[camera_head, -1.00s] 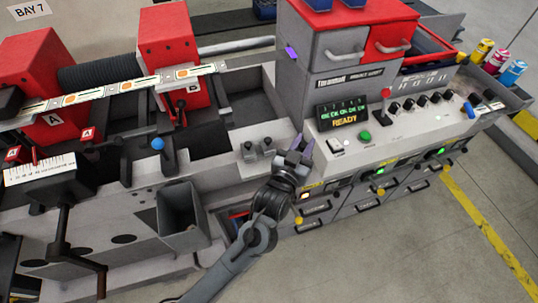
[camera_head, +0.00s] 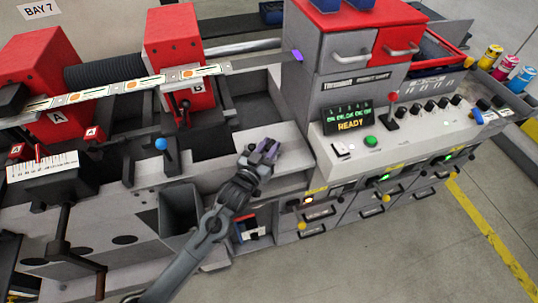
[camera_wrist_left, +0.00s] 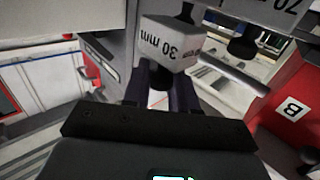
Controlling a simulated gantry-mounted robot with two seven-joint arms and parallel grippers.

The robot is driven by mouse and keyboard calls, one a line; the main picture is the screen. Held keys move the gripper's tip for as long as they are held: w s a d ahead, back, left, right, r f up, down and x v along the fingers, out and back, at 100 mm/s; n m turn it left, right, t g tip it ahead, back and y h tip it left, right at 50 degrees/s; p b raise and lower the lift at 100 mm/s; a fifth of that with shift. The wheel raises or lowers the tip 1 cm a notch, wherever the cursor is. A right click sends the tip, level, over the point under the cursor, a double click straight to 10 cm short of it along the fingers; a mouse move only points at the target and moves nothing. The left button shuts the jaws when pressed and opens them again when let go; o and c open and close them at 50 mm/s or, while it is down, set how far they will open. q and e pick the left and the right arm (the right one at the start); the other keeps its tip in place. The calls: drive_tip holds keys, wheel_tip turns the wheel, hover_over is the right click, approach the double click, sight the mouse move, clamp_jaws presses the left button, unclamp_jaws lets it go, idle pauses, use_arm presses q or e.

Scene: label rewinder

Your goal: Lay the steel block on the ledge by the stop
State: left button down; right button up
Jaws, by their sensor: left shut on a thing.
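A grey steel block (camera_wrist_left: 170,45) marked "30 mm", its lettering upside down, shows in the left wrist view. My left gripper (camera_wrist_left: 160,88) is shut on it, with a dark knob between the fingers. In the head view my left gripper (camera_head: 266,150) is over the front edge of the pale ledge (camera_head: 280,132), left of the control console. The gripper largely hides the block there, and I cannot tell if it touches the ledge. I cannot pick out the stop. My right gripper is not in view.
A second labelled block (camera_wrist_left: 262,10) and a black knob (camera_wrist_left: 243,48) are close by in the wrist view. The console (camera_head: 375,130) stands right of the ledge. An open grey bin (camera_head: 180,210) and a blue-knobbed lever (camera_head: 162,145) are left of my arm.

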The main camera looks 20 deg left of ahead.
use_arm(q)
drive_tip(key=shift+f, duration=1.95)
drive_tip(key=shift+f, duration=0.1)
drive_tip(key=c, duration=0.9)
unclamp_jaws()
drive_tip(key=shift+f, duration=0.1)
drive_tip(key=s+f+g, duration=0.2)
drive_tip(key=s+g, duration=0.2)
drive_tip(key=s, duration=0.5)
drive_tip(key=s+f+g, duration=0.3)
drive_tip(key=s+g, duration=0.1)
drive_tip(key=s, duration=0.6)
drive_tip(key=s+f+m+g, duration=0.1)
drive_tip(key=s+f+g, duration=0.2)
drive_tip(key=s, duration=0.6)
drive_tip(key=shift+s+d+g, duration=0.3)
drive_tip(key=shift+s+g, duration=0.1)
drive_tip(key=shift+g, duration=0.1)
drive_tip(key=s+g, duration=0.1)
drive_tip(key=s, duration=0.1)
drive_tip(key=s+g, duration=0.1)
drive_tip(key=s, duration=0.2)
drive_tip(key=shift+a+y, duration=0.2)
drive_tip(key=shift+y, duration=0.2)
drive_tip(key=c, duration=0.3)
